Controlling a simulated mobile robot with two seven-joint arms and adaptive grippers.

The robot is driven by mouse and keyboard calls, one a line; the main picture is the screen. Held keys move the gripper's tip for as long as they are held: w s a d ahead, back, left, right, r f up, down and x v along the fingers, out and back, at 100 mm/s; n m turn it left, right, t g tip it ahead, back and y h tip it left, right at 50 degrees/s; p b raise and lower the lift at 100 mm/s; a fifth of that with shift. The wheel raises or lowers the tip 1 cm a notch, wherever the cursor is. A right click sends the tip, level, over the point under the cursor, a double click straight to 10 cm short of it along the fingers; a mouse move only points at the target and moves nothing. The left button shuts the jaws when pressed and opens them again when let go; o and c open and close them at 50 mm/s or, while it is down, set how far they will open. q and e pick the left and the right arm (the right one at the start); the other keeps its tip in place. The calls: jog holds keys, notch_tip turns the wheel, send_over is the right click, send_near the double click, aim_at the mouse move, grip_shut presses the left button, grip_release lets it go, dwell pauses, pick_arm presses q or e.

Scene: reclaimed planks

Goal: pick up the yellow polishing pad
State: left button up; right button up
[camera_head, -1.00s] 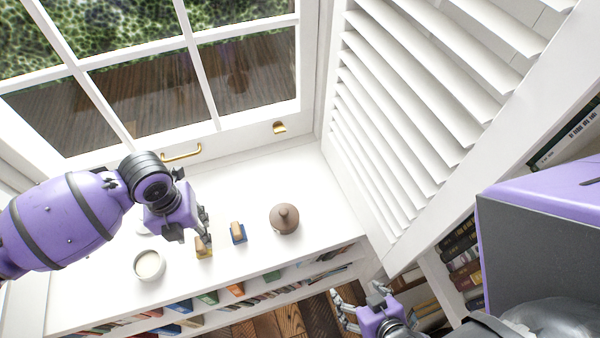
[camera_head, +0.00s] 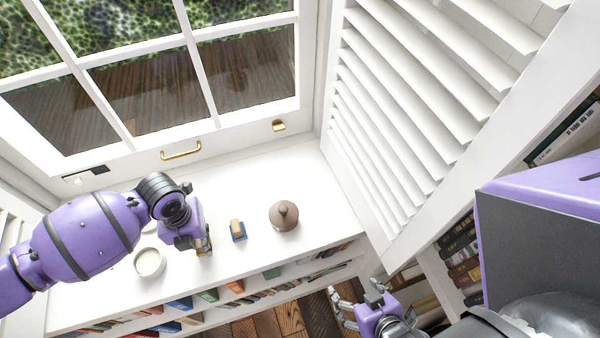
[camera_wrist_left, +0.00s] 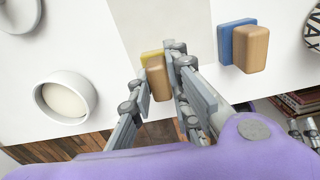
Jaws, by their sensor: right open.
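The yellow polishing pad (camera_wrist_left: 152,56) has a yellow base and a wooden block handle. It lies on the white shelf top. In the left wrist view its handle sits between the fingers of my left gripper (camera_wrist_left: 158,85); whether both fingers press on it cannot be told. In the head view my left gripper (camera_head: 204,246) is down over the pad and hides most of it. A similar blue pad with a wooden handle (camera_head: 238,230) stands just to the right and also shows in the left wrist view (camera_wrist_left: 238,45). My right gripper (camera_head: 358,298) is open and empty, off the shelf's right end.
A white bowl (camera_head: 149,263) stands left of my left gripper. A brown lidded pot (camera_head: 284,216) stands right of the blue pad. Books fill the shelves below the white top (camera_head: 327,205). A window is behind, and a louvred shutter (camera_head: 420,110) rises at right.

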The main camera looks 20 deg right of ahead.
pick_arm(q)
grip_shut()
pick_arm(e)
jog(key=shift+w, duration=0.2)
pick_arm(q)
jog(key=shift+r, duration=0.1)
jog(key=shift+r, duration=0.65)
jog(key=s+d+r+p, duration=0.1)
jog(key=s+d+r, duration=0.2)
jog(key=s+r, duration=0.8)
jog(key=shift+s+r, duration=0.25)
jog(key=shift+s, duration=1.1)
pick_arm(e)
jog(key=shift+w+a+r, duration=0.2)
jog(key=shift+w+r, duration=0.15)
jog(key=shift+r, duration=0.2)
pick_arm(q)
jog(key=shift+d, duration=0.1)
